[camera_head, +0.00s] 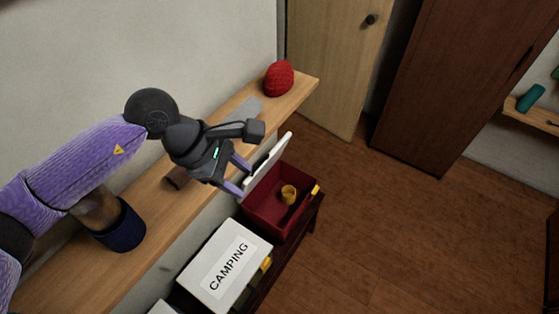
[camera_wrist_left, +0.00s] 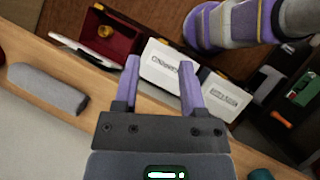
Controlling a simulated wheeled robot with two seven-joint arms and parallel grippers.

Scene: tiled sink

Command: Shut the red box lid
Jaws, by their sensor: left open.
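The red box (camera_head: 268,212) stands open on a low dark bench, with a yellow cup-like item (camera_head: 289,194) inside. Its white lid (camera_head: 268,164) is raised and tilted up on the shelf side. My left gripper (camera_head: 239,177) is open and empty, with its purple fingers behind the lid, close to it; I cannot tell whether they touch. In the left wrist view, the red box (camera_wrist_left: 122,37) and white lid (camera_wrist_left: 85,50) are at the upper left, beyond the open fingers (camera_wrist_left: 158,65). My right gripper is not in view.
A white-lidded box marked CAMPING (camera_head: 215,281) stands beside the red box. A wooden shelf (camera_head: 160,215) runs along the wall, holding a red ribbed object (camera_head: 279,78), a grey object (camera_head: 243,110) and a dark blue cup (camera_head: 122,228). The wooden floor (camera_head: 400,230) is clear.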

